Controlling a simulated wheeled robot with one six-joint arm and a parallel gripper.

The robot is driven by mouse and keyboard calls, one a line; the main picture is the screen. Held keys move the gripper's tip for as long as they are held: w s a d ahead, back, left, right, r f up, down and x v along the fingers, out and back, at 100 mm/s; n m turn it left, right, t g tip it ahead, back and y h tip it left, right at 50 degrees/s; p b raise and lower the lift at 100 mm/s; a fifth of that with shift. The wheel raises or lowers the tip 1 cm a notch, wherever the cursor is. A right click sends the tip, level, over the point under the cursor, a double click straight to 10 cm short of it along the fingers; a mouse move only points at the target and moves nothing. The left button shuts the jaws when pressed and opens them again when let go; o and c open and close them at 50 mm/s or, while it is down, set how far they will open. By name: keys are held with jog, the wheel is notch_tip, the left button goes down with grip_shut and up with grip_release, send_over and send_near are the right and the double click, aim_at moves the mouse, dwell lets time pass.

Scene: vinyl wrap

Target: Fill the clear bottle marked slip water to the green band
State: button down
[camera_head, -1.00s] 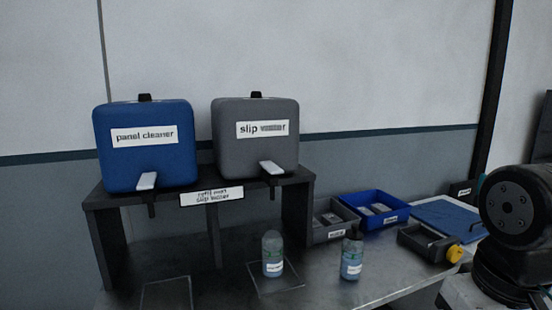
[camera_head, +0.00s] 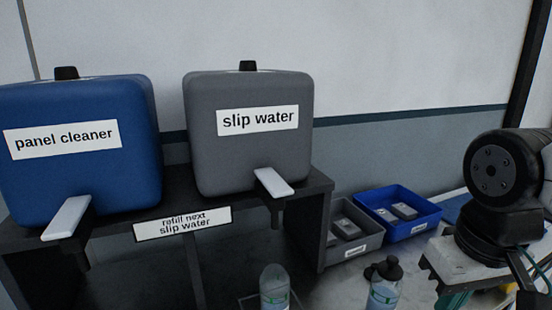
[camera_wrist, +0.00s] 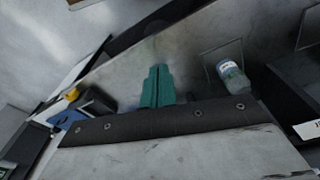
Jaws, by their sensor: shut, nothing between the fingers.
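The grey slip water tank (camera_head: 250,145) stands on a dark shelf, with a white tap lever (camera_head: 273,182) at its front. Below it, a clear bottle (camera_head: 274,290) with a green band stands on the bench, cut off by the lower edge. A second bottle (camera_head: 383,290) with a dark cap stands to its right. Their labels cannot be read. One bottle shows in the wrist view (camera_wrist: 232,80); I cannot tell which. My gripper's teal fingers (camera_wrist: 158,72) are shut and empty, apart from that bottle and to its left in the wrist view.
A blue panel cleaner tank (camera_head: 80,165) with its own lever (camera_head: 68,217) stands left on the shelf (camera_head: 318,215). A white sign (camera_head: 183,223) on the shelf front reads slip water. Grey (camera_head: 350,250) and blue (camera_head: 425,222) bins sit behind the capped bottle.

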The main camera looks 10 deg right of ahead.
jog(key=shift+w, duration=0.15)
notch_tip(320, 180, up, 25)
jog(key=n+g, duration=0.1)
jog(key=n, duration=2)
send_over(279, 187)
jog(key=shift+r, duration=0.15)
notch_tip(279, 187, down, 14)
jog(key=shift+w+f, duration=0.1)
